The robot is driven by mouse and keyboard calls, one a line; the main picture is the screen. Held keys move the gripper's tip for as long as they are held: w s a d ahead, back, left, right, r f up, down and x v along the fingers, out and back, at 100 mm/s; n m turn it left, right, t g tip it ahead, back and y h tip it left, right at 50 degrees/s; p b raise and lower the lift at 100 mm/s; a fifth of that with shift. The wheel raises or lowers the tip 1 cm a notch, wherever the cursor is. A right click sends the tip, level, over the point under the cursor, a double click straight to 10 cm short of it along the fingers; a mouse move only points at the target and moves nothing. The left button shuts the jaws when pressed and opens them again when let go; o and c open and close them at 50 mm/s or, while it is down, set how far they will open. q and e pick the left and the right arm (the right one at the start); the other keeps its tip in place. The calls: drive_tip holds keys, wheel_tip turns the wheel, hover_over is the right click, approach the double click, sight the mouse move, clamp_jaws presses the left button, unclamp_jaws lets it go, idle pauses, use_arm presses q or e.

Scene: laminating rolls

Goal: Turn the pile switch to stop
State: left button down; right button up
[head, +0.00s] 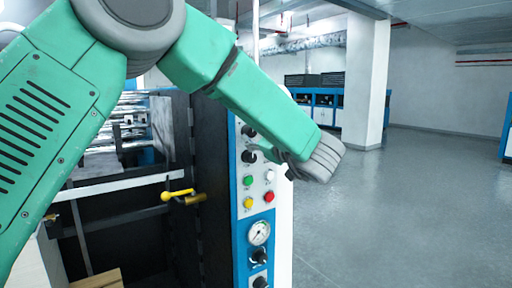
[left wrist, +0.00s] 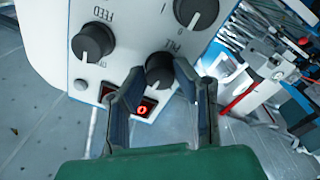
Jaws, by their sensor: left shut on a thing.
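The pile switch (left wrist: 160,70) is a round black knob on the light grey panel in the left wrist view, its label upside down and partly readable. My left gripper (left wrist: 159,78) has one finger on either side of the knob and is shut on it. The switch's pointer position is unclear. In the head view, my left gripper (head: 287,165) is at the right edge of the control panel (head: 259,208), mostly hidden by my own wrist. I cannot tell the pile switch apart there. My right gripper is not in view.
In the head view, a yellow handle (head: 178,194) sticks out left of the panel. Open floor (head: 410,200) lies right.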

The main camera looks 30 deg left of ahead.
use_arm(q)
drive_tip(key=shift+n+b, duration=0.7)
drive_tip(key=shift+n, duration=0.1)
drive_tip(key=shift+r, duration=0.1)
drive_tip(key=c, duration=1.3)
unclamp_jaws()
drive_tip(key=shift+w, duration=0.15)
drive_tip(key=shift+w+a+f, duration=0.1)
drive_tip(key=shift+a+f, duration=0.1)
drive_tip(key=v, duration=1.2)
drive_tip(key=shift+w+f, duration=0.1)
